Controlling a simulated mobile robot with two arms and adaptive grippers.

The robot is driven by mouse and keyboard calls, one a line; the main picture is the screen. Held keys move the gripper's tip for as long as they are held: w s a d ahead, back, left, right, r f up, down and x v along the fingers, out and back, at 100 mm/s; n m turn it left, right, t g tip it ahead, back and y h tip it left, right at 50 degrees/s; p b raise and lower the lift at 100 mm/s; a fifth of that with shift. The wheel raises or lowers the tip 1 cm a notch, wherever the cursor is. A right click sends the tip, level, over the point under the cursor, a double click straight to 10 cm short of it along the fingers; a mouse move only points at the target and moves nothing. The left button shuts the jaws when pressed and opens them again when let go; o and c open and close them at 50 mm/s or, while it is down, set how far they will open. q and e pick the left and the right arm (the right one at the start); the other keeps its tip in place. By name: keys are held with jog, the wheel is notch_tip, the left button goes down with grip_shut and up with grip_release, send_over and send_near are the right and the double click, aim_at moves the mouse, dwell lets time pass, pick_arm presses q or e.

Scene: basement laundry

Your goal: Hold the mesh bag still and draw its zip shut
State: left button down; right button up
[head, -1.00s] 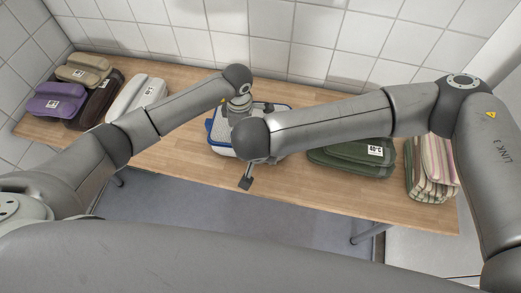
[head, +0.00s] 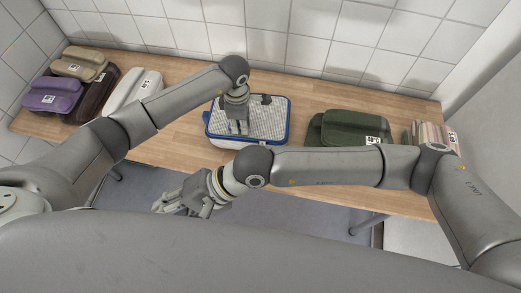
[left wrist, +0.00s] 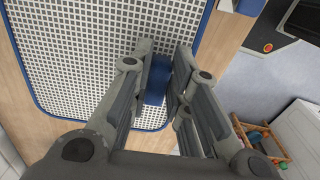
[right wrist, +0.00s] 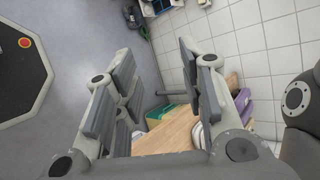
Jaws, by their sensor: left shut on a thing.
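The mesh bag (head: 270,127) lies flat on the wooden table, white mesh with a blue border. In the left wrist view the bag (left wrist: 75,50) fills the upper left. My left gripper (head: 238,131) points down at the bag's left part. It is shut on a blue tab (left wrist: 157,80) at the bag, seen between its fingers. My right gripper (head: 168,204) is in front of the table's front edge, apart from the bag. In the right wrist view it (right wrist: 158,85) is open and empty. I cannot make out the zip or its slider.
A green folded bundle (head: 345,130) and striped folded cloths (head: 435,135) lie to the right. White (head: 133,92), purple (head: 52,97), brown (head: 95,98) and beige (head: 80,64) bundles lie to the left. A tiled wall (head: 300,40) stands behind. Bare tabletop (head: 185,120) shows left of the bag.

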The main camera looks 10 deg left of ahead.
jog(key=w+a+r+m+t+y, duration=0.1)
jog(key=a+r+m+y, duration=0.15)
jog(key=r+y, duration=0.25)
jog(key=w+a+r+m+t+y, duration=0.1)
jog(key=r+m+y, duration=0.3)
jog(key=r, duration=0.2)
jog(key=w+d+r+m+t, duration=0.2)
jog(key=w+d+m+t, duration=0.1)
jog(key=w+m+t, duration=0.85)
jog(key=w+d+f+m+t+h, duration=0.4)
jog(key=d+f+m+t+h, duration=0.25)
jog(key=f+m+h, duration=0.4)
jog(key=s+d+f+m+g+h, duration=0.1)
jog(key=s+d+f+m+h, duration=0.1)
jog(key=d+f+m+h, duration=0.35)
jog(key=s+d+f+m+h, duration=0.1)
jog(key=d+f+m+h, duration=0.15)
jog(key=f, duration=0.55)
jog(key=x, duration=1.1)
jog(key=shift+w+d+f+y, duration=0.15)
jog(key=shift+d+f+y, duration=0.05)
jog(key=shift+f+y, duration=0.15)
jog(key=shift+r+n, duration=0.1)
jog(key=shift+n, duration=0.15)
jog(key=shift+c, duration=0.4)
grip_shut()
